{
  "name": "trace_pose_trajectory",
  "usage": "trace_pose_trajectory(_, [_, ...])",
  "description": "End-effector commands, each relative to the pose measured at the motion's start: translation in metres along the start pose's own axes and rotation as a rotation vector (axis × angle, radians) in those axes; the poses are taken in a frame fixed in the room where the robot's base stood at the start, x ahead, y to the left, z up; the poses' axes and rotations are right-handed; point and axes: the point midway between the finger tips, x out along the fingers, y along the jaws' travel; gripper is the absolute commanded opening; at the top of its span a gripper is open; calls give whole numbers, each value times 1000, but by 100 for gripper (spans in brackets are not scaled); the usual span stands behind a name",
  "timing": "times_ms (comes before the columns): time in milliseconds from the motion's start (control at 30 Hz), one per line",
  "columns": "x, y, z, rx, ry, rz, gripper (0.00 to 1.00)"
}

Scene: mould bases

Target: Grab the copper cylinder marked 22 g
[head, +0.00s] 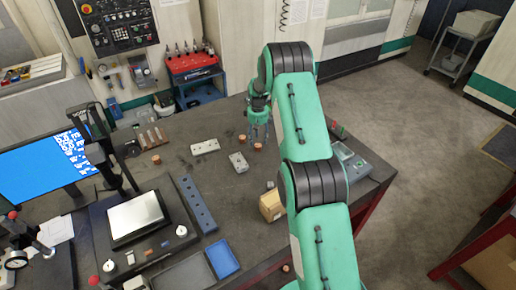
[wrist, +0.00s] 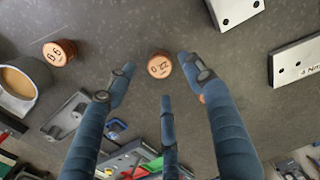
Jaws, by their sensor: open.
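A copper cylinder (wrist: 159,66) stands on the dark bench, its top marking upside down in the wrist view and seeming to read 22 g. It also shows in the head view (head: 258,147), just below my gripper (head: 258,134). My gripper (wrist: 157,82) has three blue fingers spread open and empty, with the cylinder in view between and beyond the tips. Whether the tips are level with it I cannot tell. A second copper cylinder (wrist: 60,52) at the left has a marking I cannot read surely. A third (wrist: 202,98) is mostly hidden by the right finger.
Two pale drilled plates (head: 205,147) (head: 238,162) lie left of the cylinder. A cardboard box (head: 271,206) stands nearer, beside my arm. Another copper cylinder (head: 156,159) stands farther left. A round cup-like object (wrist: 18,82) stands at the wrist view's left edge.

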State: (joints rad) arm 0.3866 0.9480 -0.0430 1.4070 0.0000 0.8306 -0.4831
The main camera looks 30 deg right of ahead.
Motion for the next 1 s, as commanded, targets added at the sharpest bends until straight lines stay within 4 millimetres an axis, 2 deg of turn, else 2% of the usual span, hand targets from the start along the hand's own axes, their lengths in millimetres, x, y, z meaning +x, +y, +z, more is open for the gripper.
trace_pose_trajectory(467, [4,0,0,0,0,0,52])
trace_pose_trajectory(1000, [49,0,2,0,0,0,52])
